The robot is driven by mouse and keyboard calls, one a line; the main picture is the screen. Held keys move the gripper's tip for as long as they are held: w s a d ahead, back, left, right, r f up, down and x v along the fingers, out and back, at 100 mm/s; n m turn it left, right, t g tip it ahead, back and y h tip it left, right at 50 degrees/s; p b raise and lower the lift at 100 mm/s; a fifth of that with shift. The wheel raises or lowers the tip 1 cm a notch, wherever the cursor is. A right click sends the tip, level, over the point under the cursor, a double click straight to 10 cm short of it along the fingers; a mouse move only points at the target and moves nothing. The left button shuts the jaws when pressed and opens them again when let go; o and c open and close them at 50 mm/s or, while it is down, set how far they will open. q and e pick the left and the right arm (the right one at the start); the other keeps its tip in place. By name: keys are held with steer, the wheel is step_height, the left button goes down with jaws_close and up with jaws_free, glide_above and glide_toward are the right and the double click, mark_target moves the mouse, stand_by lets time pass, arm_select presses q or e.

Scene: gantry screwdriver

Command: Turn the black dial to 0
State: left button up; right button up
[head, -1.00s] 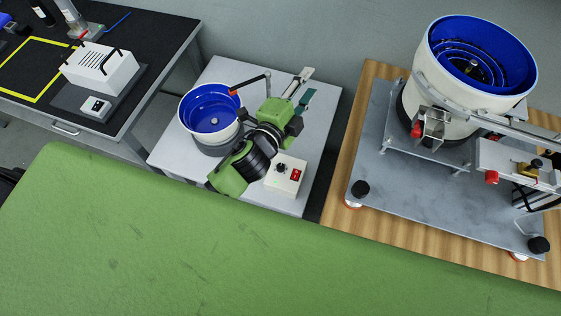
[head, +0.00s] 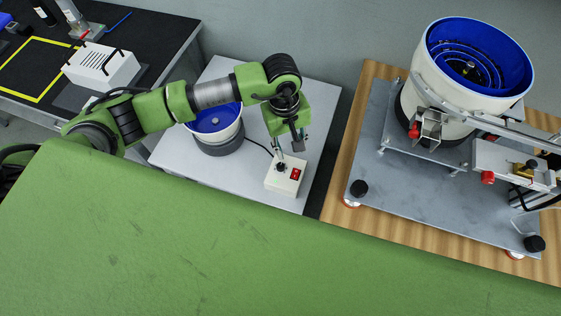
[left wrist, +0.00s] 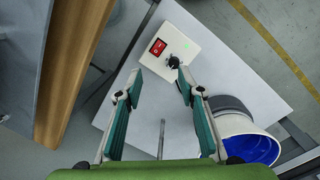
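The black dial (head: 281,167) sits on top of a small white control box (head: 285,184), beside a red switch (head: 295,174). In the left wrist view the dial (left wrist: 173,62) lies just beyond the fingertips, nearer the right-hand finger, and the red switch (left wrist: 158,47) is to its left. My left gripper (head: 289,146) points down above the box, its fingers partly hidden by the hand. In the left wrist view the gripper (left wrist: 158,82) is open with nothing between its teal fingers. Scale marks around the dial are too small to read. My right gripper is not in view.
A small feeder with a blue bowl (head: 213,117) stands left of the box on the same grey table (head: 238,178), partly under my left arm. A larger bowl feeder (head: 430,90) stands on the wooden table at right. The table right of the box is clear.

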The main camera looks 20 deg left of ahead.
mark_target(281, 165)
arm_select(q)
steer(key=shift+y, duration=0.6)
steer(key=a+f, duration=0.1)
steer(key=f, duration=0.3)
steer(key=a+f+p, duration=0.1)
steer(key=f, duration=0.3)
steer(key=a+f+p, duration=0.1)
steer(key=f, duration=0.2)
steer(key=shift+w+f, duration=0.4)
steer(key=shift+f, duration=1)
jaws_close()
